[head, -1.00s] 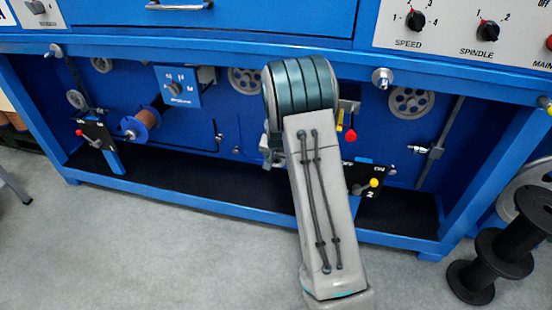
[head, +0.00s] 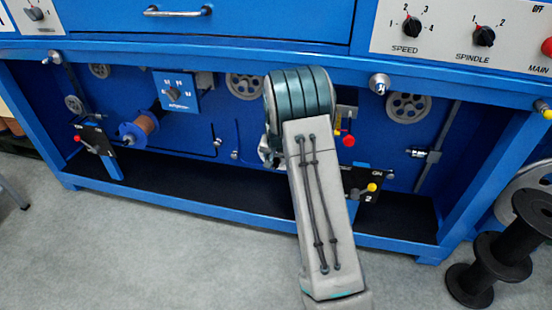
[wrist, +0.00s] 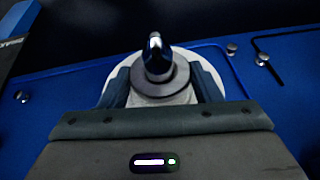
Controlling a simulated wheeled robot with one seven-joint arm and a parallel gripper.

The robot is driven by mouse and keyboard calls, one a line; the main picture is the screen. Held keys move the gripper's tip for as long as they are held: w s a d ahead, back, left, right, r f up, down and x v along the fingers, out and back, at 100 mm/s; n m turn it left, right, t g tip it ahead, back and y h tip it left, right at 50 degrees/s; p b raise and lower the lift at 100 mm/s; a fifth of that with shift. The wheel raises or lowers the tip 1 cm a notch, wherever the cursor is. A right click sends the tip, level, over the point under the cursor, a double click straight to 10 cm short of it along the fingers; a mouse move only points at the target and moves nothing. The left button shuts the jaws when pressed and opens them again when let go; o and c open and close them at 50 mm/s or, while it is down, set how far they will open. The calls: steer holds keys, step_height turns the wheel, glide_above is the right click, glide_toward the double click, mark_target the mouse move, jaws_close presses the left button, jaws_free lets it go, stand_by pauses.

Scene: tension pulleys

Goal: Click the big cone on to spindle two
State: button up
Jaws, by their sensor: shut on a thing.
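In the wrist view, the fingers of my gripper (wrist: 163,88) are shut on a round grey piece, which I take to be the big cone (wrist: 181,84). A wide pale disc (wrist: 215,76) shows behind the fingers; I cannot tell if it is part of the cone. A shiny metal tip (wrist: 156,52) stands at the middle of the grey piece. It looks like a spindle end, but I cannot tell which spindle or how far the cone sits on it. In the head view, my gripper (head: 268,153) is mostly hidden behind my arm, near the blue back panel.
A blue bench frame (head: 200,205) surrounds the recess. Black switch plates stand at left (head: 93,137) and right (head: 361,179), the right one marked 2. A red knob (head: 348,141) is close to my arm. Black spools (head: 500,255) stand on the floor at right.

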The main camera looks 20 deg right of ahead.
steer(key=shift+w, duration=0.1)
stand_by(0.6)
steer(key=shift+w+d, duration=0.3)
steer(key=shift+w, duration=0.05)
steer(key=shift+w, duration=0.1)
stand_by(0.4)
steer(key=o, duration=1.4)
steer(key=shift+c, duration=0.2)
steer(key=shift+r, duration=0.1)
steer(key=shift+s+d+r+p, duration=0.15)
steer(key=shift+r+p, duration=0.8)
steer(key=shift+r, duration=0.5)
steer(key=shift+s+d+r+p, duration=0.1)
steer(key=shift+d+r+p, duration=0.1)
steer(key=shift+r+p, duration=1.05)
steer(key=shift+s+d+r+p, duration=0.15)
steer(key=shift+r+p, duration=0.55)
steer(key=shift+r, duration=0.95)
